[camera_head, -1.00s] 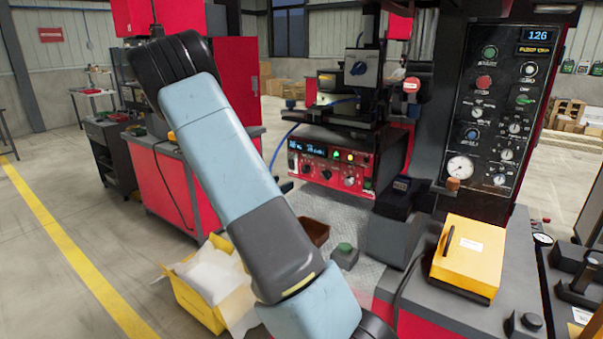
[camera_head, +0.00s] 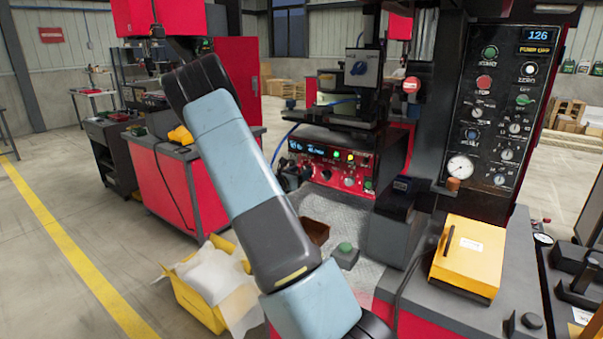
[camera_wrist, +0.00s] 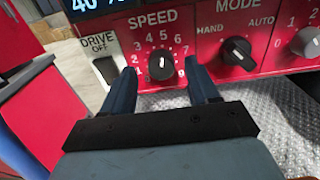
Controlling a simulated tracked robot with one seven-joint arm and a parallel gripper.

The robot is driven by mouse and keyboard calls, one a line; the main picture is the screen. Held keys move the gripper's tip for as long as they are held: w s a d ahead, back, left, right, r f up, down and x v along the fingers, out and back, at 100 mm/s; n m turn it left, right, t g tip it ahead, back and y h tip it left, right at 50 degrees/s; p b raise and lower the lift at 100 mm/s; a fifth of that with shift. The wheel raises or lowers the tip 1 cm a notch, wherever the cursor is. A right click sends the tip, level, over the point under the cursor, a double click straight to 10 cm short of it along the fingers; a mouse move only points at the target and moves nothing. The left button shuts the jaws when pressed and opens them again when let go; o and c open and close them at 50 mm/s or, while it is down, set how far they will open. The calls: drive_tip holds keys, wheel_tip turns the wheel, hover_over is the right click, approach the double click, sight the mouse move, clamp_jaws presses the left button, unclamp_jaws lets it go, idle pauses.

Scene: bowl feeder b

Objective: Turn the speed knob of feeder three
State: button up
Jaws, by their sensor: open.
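The black SPEED knob (camera_wrist: 162,66) sits on the red control panel (camera_wrist: 206,72) in the wrist view. It has a white pointer mark, roughly upward, inside a numbered dial. My gripper (camera_wrist: 159,70) is open, with one finger to the left and one to the right of the knob. Both fingers look clear of it; how close the tips are to the panel is hard to tell. In the head view the panel (camera_head: 338,172) is at the centre, and my gripper (camera_head: 294,176) is at its left end, partly behind my arm, hiding the knob. No feeder number is legible.
The DRIVE switch (camera_wrist: 106,66) is close left of the left finger. The MODE knob (camera_wrist: 237,50) is to the right, with another grey knob (camera_wrist: 307,41) beyond. A blue display (camera_wrist: 96,5) is above. A textured metal surface (camera_wrist: 265,105) lies below the panel.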

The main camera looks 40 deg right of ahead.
drive_tip(key=shift+w+d, duration=0.25)
drive_tip(key=shift+d, duration=0.45)
drive_tip(key=c, duration=1)
